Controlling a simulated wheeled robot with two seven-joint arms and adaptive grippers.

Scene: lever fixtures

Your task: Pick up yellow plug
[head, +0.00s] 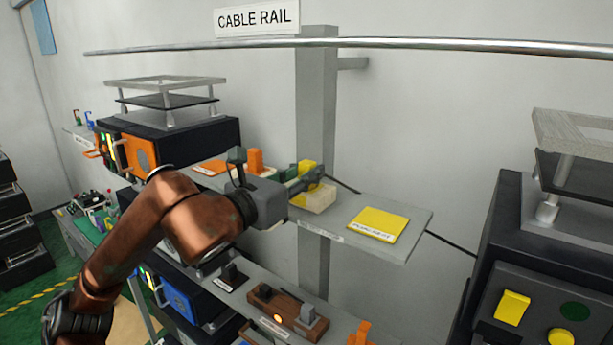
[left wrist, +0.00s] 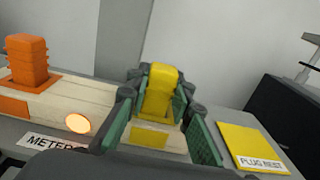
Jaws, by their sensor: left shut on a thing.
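The yellow plug (head: 307,165) is at the upper shelf, partly hidden by my left gripper (head: 306,178) in the head view. In the left wrist view the yellow plug (left wrist: 160,90) stands upright between the green-padded fingers of my left gripper (left wrist: 163,97), which is shut on it. The plug is over a cream block (head: 318,201) with a yellow patch on its front; I cannot tell whether it is still seated there. My right gripper is not in view.
An orange plug (left wrist: 27,58) stands on the block's left part. A grey post (head: 316,100) rises behind. A dark cabinet (head: 510,230) is at right.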

